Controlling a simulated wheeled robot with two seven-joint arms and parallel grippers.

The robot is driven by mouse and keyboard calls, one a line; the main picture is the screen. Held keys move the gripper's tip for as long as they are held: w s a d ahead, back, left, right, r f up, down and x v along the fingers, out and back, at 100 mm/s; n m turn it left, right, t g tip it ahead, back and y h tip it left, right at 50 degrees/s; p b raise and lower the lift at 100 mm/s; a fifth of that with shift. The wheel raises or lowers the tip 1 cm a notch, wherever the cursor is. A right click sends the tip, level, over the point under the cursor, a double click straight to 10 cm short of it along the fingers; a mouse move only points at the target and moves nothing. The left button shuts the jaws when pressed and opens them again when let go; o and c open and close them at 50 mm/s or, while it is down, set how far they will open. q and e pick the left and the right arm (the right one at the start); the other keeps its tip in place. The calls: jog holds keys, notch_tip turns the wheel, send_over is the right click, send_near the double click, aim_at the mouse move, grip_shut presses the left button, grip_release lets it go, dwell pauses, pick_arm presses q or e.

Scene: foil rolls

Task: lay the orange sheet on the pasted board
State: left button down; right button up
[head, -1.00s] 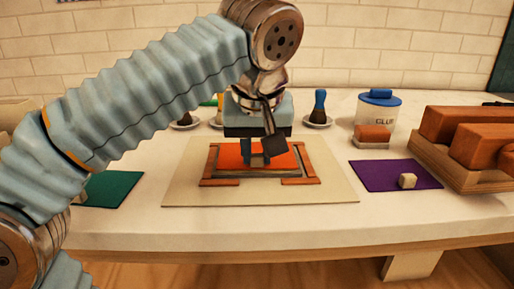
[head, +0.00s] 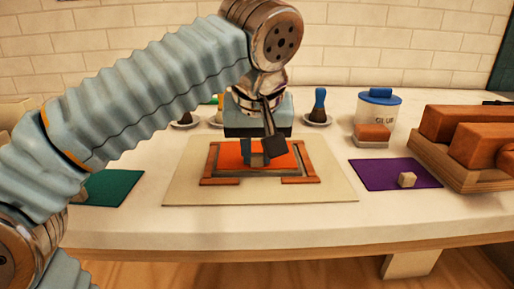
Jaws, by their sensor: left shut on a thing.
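The orange sheet (head: 232,158) lies over the middle of the board area, inside an open brown frame (head: 208,171). A grey edge (head: 268,174), probably the board, shows beneath it; any paste is hidden. My left gripper (head: 256,160) comes down from above and is shut on the orange sheet near its middle. I cannot tell whether the sheet touches the board across its whole width. My right gripper is not in view.
A cream mat (head: 190,188) lies under the frame. A glue pot (head: 379,112) and a wooden rack (head: 460,170) of brown blocks stand at right.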

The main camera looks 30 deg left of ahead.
pick_arm(q)
jog(key=shift+f, duration=0.1)
dwell(0.3)
jog(key=c, duration=0.9)
grip_release()
jog(key=shift+o, duration=0.6)
jog(key=shift+o, duration=1.2)
